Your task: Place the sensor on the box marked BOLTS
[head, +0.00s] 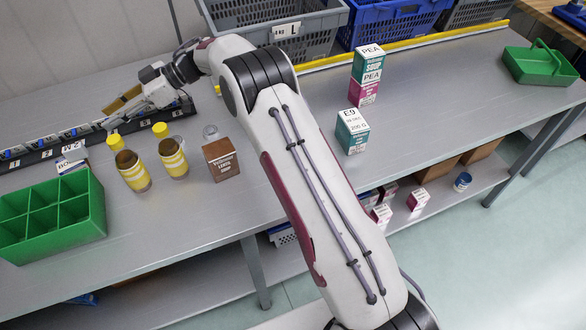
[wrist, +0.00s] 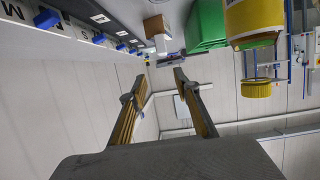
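My gripper (head: 122,108) reaches over the back left of the grey bench, close above a dark rail with numbered white cells (head: 45,147). In the wrist view my gripper (wrist: 158,77) has its two gold-padded fingers apart, with nothing held between them. A small grey and blue item (wrist: 171,57) shows beyond the fingertips; I cannot tell whether it is the sensor. No box with a readable BOLTS mark shows. A small white box (head: 72,165) lies near the rail, its print unreadable.
Yellow-banded jars (head: 132,171) and a brown carton (head: 221,160) stand just in front of my gripper. A green divided tray (head: 52,217) is at the left. PEA (head: 367,75) and E9 (head: 352,132) cartons stand right of my arm. Crates (head: 275,25) line the back.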

